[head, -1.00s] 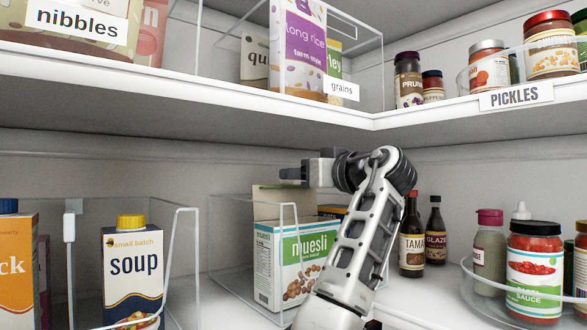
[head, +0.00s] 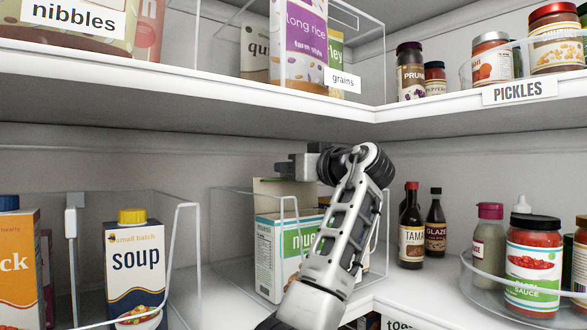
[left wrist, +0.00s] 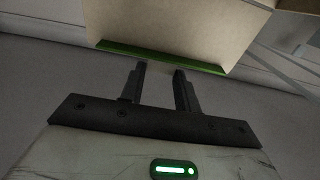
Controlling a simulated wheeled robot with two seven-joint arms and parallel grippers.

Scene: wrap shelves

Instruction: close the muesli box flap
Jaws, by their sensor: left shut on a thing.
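The muesli box (head: 267,250) stands upright in a clear bin on the lower shelf, its right part hidden behind my left arm. Its tan flap (head: 272,188) stands up at the back of the box top. My left gripper (head: 282,167) is at the flap's upper edge, seen from the side. In the left wrist view, the flap (left wrist: 180,25) shows as a tan panel with a green edge. My right gripper is not in view.
The upper shelf (head: 300,108) runs close above my left gripper. The clear bin (head: 222,240) has thin walls around the muesli box. A soup carton (head: 136,262) stands to the left. Dark sauce bottles (head: 412,235) and a turntable with jars (head: 480,290) stand to the right.

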